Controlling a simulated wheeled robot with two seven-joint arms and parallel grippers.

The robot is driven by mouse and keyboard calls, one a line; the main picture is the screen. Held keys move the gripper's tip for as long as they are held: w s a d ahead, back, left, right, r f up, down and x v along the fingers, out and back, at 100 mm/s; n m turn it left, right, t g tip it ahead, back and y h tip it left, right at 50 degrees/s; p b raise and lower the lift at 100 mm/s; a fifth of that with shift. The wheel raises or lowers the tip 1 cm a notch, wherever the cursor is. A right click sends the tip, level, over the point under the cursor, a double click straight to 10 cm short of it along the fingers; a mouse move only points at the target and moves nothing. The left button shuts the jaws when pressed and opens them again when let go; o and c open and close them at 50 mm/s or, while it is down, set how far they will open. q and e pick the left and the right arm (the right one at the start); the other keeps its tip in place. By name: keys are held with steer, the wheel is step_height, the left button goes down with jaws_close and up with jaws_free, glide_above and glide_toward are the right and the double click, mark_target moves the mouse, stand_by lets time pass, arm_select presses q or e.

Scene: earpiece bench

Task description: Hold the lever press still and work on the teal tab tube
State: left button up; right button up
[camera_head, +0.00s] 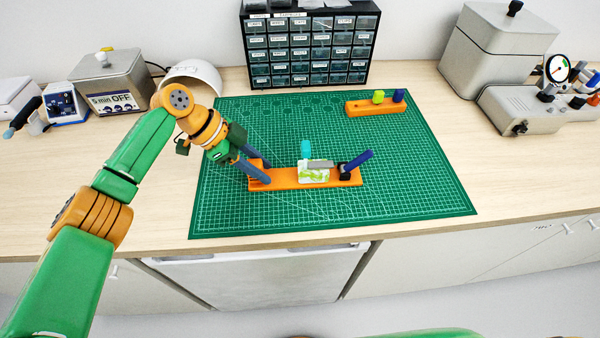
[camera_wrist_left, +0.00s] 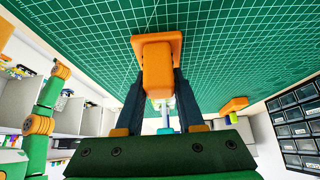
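The lever press has a long orange base (camera_head: 285,184) lying on the green mat, with a white-and-lime block (camera_head: 313,174) in its middle. A dark blue lever handle (camera_head: 357,161) slants up at its right end. A teal tube (camera_head: 306,149) stands upright at the block, beside a flat grey piece (camera_head: 321,164). My left gripper (camera_head: 259,172) is at the base's left end. In the left wrist view its two dark fingers lie close against both sides of the orange end block (camera_wrist_left: 158,75), with no clear gap. The teal tube is mostly hidden there. My right gripper is out of view.
An orange holder (camera_head: 374,107) with a lime and a blue piece stands at the back right of the green mat (camera_head: 420,190). A drawer cabinet (camera_head: 310,50) stands behind. A grey gauge device (camera_head: 530,105) is far right.

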arm_select(q)
jaws_close()
steer(key=shift+s+f, duration=0.15)
steer(key=shift+f, duration=0.1)
stand_by(0.9)
